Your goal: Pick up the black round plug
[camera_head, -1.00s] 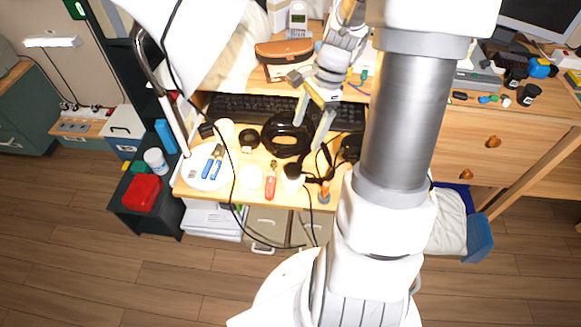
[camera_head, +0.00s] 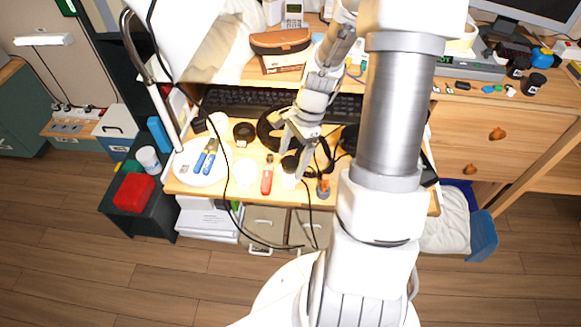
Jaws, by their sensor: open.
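The black round plug (camera_head: 290,163) is small and dark, near the front edge of the wooden desk, by a small white item and black cables. My gripper (camera_head: 292,162) is open and low over the desk, with its fingertips on either side of the plug as seen from above. The fingers hide part of the plug and cables. I cannot tell whether either finger touches the plug.
A red-handled tool (camera_head: 267,175) lies close on the left, and an orange-topped item (camera_head: 324,188) stands on the right. A black ring-shaped object (camera_head: 268,128) and a keyboard (camera_head: 240,103) lie behind. A white plate (camera_head: 195,172) is further left.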

